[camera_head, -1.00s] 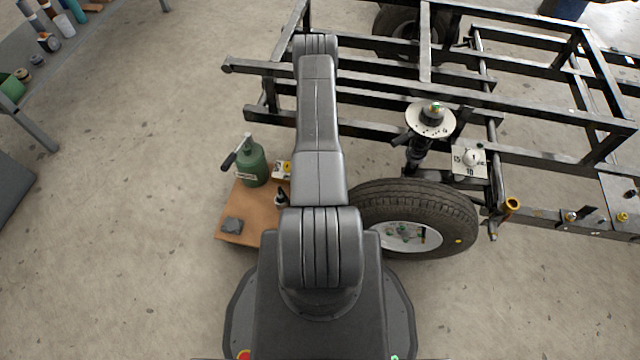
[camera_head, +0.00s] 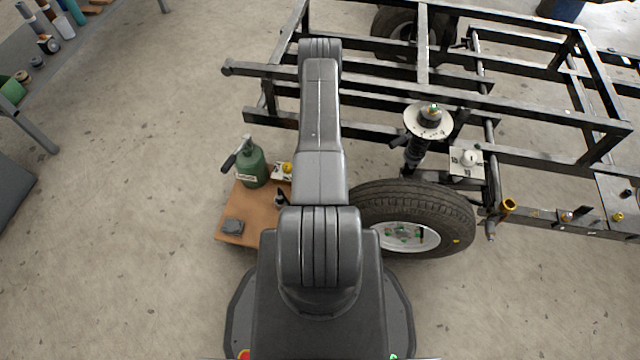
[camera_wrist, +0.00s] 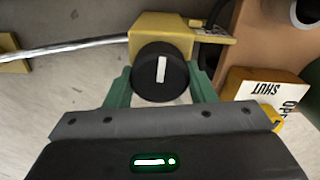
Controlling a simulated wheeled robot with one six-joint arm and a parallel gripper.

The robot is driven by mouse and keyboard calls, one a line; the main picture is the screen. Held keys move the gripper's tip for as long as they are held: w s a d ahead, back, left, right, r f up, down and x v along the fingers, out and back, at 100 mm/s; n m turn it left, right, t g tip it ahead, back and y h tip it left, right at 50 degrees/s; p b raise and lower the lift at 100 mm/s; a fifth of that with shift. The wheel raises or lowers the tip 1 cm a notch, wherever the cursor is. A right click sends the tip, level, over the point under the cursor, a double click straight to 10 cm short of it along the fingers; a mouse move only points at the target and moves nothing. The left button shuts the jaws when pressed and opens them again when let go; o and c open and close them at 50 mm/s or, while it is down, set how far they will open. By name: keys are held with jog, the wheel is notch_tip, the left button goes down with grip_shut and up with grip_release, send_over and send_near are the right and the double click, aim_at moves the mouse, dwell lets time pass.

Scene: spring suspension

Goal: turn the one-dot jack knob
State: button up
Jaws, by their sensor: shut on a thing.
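In the wrist view a round black knob (camera_wrist: 160,72) with a white line sits on the front of a yellow block (camera_wrist: 163,26). The white line stands near upright in the picture. My gripper (camera_wrist: 161,84) has its green fingers on either side of the knob, shut on it. No dot mark is readable on the knob or block, so I cannot tell which knob it is. In the head view my arm hides the gripper and this knob.
A yellow piece with a white label (camera_wrist: 265,95) reading SHUT lies close on the right. A metal rod (camera_wrist: 80,46) runs left from the block. In the head view a green bottle (camera_head: 252,168) stands on a brown board (camera_head: 262,210), left of a tyre (camera_head: 440,205) and steel frame.

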jog(key=shift+s, duration=0.15)
dwell(0.4)
jog(key=o, duration=1)
jog(key=shift+r, duration=0.1)
notch_tip(320, 180, up, 14)
jog(key=p, duration=1)
jog(key=shift+f, duration=0.2)
jog(key=shift+f, duration=0.1)
